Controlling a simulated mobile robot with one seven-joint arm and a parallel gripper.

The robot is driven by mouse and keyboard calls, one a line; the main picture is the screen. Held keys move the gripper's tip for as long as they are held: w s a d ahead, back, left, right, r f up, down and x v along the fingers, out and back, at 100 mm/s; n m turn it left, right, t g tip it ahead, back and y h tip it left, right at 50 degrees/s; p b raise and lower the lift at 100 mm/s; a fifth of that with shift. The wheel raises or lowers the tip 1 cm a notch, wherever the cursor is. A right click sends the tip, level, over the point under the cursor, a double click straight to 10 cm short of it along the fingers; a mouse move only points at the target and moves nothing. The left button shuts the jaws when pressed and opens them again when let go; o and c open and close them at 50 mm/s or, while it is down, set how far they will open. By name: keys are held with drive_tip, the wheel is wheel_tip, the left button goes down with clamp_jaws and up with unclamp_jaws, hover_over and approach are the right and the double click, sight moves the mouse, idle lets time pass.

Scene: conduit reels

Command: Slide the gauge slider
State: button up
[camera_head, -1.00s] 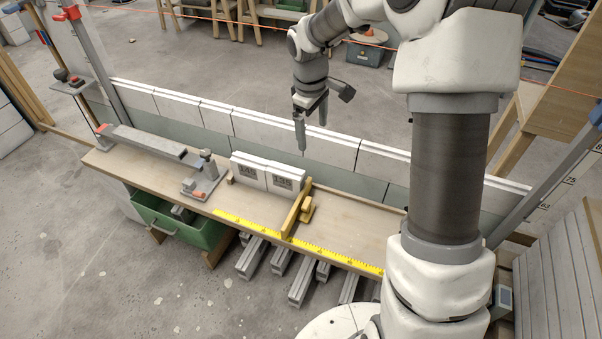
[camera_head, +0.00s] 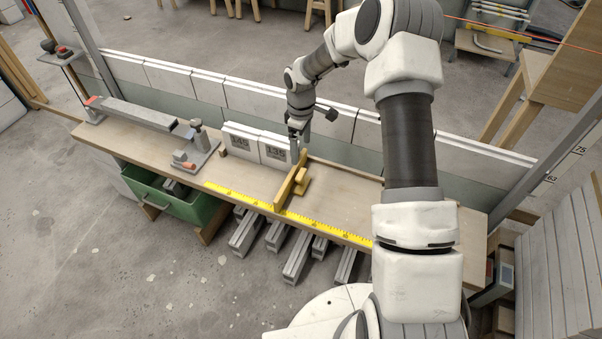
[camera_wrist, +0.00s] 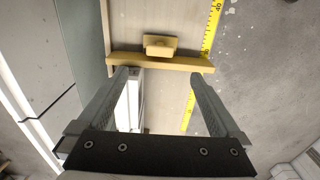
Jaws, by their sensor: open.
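The gauge slider is a yellow wooden bar (camera_head: 290,181) with a small block on its right side. It lies across the bench, its far end near the white block marked 135 (camera_head: 276,153). In the wrist view the slider (camera_wrist: 160,61) spans the picture just beyond my fingertips. My gripper (camera_head: 300,152) is over the slider's far end, and its fingers also show in the wrist view (camera_wrist: 165,78). The fingers are spread with nothing between them. I cannot tell whether a fingertip touches the bar.
A yellow ruler (camera_head: 330,232) runs along the bench's front edge. A second white block (camera_head: 241,142) stands left of the 135 block. A metal clamp tool (camera_head: 200,150) is at left. A white wall (camera_head: 350,118) lines the back. The bench right of the slider is clear.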

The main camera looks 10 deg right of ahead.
sight(301, 173)
wheel_tip(301, 173, down, 11)
drive_tip(key=b, duration=0.3)
drive_tip(key=shift+f, duration=0.1)
clamp_jaws()
idle(0.4)
